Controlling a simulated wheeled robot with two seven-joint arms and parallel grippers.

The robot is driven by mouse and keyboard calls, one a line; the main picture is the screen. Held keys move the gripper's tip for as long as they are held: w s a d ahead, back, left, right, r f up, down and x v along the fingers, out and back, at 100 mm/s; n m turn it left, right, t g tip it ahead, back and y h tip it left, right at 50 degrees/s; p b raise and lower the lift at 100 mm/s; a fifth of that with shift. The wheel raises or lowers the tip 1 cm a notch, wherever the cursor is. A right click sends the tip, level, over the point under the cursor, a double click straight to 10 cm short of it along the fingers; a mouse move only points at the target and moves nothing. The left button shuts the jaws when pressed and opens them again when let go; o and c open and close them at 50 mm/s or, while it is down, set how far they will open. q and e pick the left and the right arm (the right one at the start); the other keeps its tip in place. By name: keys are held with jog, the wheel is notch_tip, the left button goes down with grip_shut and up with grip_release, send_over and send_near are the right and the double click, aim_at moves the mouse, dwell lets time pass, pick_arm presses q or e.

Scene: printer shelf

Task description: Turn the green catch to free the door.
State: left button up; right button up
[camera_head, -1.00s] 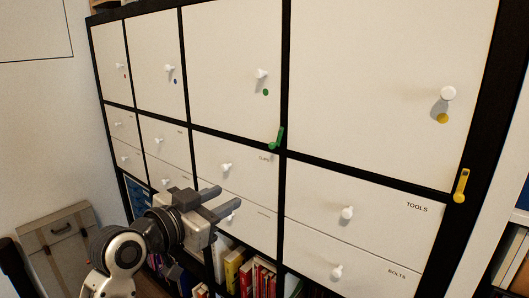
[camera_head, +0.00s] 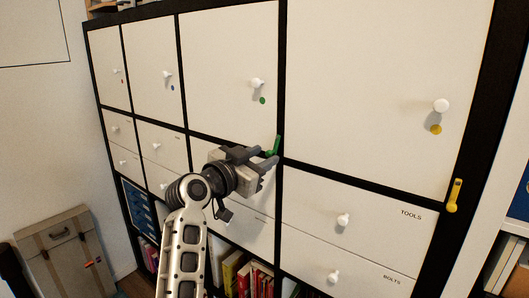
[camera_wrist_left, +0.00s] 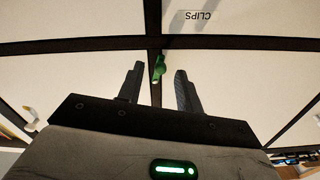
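The green catch (camera_head: 274,147) sits on the black frame at the lower right corner of the door with the green dot (camera_head: 231,62). Its lever points up in the head view, over the door's edge. The door is shut and has a white knob (camera_head: 256,83). My left gripper (camera_head: 267,156) is open, with its fingertips close to the catch. In the left wrist view the catch (camera_wrist_left: 158,68) shows between the two spread fingers (camera_wrist_left: 159,70), with a gap on each side. Whether the fingers reach around it in depth is unclear. My right gripper is out of view.
A yellow catch (camera_head: 454,195) is at the lower right of the large door (camera_head: 375,75). Drawers with white knobs (camera_head: 344,219) lie below the doors. Books (camera_head: 245,275) fill the bottom shelf. A case (camera_head: 65,255) stands at lower left.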

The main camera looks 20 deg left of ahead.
pick_arm(q)
jog(key=shift+x, duration=0.8)
grip_shut()
jog(key=shift+d+n+p, duration=0.2)
jog(key=shift+n+p, duration=0.4)
jog(key=shift+p, duration=0.05)
jog(key=shift+s+d+n+p, duration=0.1)
jog(key=shift+n+p, duration=0.2)
jog(key=shift+n, duration=0.2)
jog(key=shift+d+n, duration=0.1)
jog(key=shift+n, duration=0.2)
jog(key=shift+f, duration=0.1)
grip_release()
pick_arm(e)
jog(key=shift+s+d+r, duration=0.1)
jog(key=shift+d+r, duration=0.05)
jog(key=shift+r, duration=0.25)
